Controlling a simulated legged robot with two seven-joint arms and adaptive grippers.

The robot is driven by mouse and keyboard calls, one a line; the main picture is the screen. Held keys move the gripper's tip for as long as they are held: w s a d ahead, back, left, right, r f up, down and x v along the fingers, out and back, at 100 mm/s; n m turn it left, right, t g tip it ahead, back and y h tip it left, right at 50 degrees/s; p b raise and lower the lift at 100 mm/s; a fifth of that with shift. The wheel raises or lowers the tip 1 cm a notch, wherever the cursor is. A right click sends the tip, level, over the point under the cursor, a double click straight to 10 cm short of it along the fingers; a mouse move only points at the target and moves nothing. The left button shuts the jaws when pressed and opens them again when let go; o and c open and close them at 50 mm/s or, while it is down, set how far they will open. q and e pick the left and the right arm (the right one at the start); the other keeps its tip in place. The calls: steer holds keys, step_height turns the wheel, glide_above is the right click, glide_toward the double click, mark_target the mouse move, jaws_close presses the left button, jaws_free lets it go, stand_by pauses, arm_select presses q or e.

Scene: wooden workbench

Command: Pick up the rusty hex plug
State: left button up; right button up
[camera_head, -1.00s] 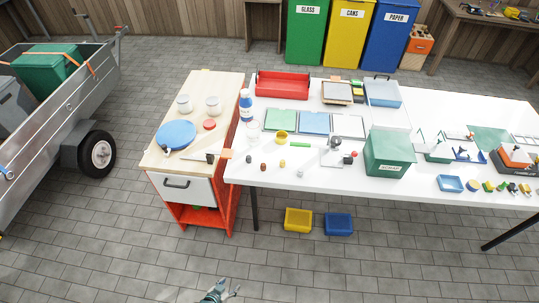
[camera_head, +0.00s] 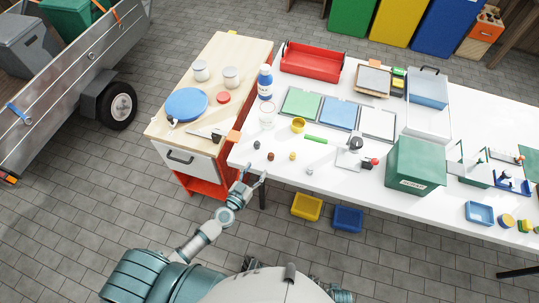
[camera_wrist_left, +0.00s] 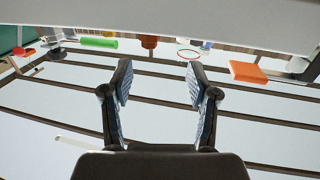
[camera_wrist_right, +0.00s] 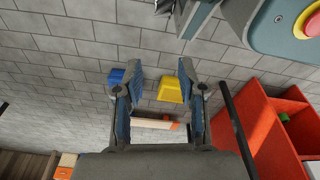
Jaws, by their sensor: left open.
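Several small plugs stand near the front left of the white table. The reddish-brown one, which looks like the rusty hex plug (camera_head: 271,156), lies between a dark one (camera_head: 256,144) and a brass-coloured one (camera_head: 292,156). My left gripper (camera_head: 254,174) is open and empty at the table's front edge, short of the plug. In the left wrist view, which is upside down, a rust-coloured piece (camera_wrist_left: 149,41) shows beyond the fingers (camera_wrist_left: 160,78); it is probably the plug. My right gripper (camera_wrist_right: 160,78) is open and empty in its wrist view, with the floor beyond it.
An orange block (camera_head: 234,137) sits at the table's left corner. A green marker (camera_head: 315,139), a yellow cup (camera_head: 298,125) and a silver plug (camera_head: 309,171) are nearby. A wooden-topped cabinet (camera_head: 235,60) adjoins the left. Yellow (camera_head: 307,207) and blue (camera_head: 348,218) bins are on the floor.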

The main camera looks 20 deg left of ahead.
mark_target(270, 153)
arm_select(q)
steer(key=w+d, duration=0.1)
steer(key=w, duration=0.1)
steer(key=w+d, duration=0.1)
steer(key=w, duration=0.1)
steer(key=shift+d, duration=0.15)
steer(key=shift+w+d, duration=0.1)
steer(key=shift+d, duration=0.05)
steer(key=x, duration=0.4)
steer(key=shift+w+b, duration=0.2)
steer(key=shift+b, duration=0.15)
steer(key=shift+w, duration=0.25)
steer(key=shift+d, duration=0.2)
steer(key=c, duration=0.6)
steer(key=shift+d, duration=0.1)
jaws_close()
arm_select(e)
steer(key=shift+w+d+r, duration=0.3)
steer(key=shift+w+r, duration=0.2)
steer(key=shift+w, duration=0.05)
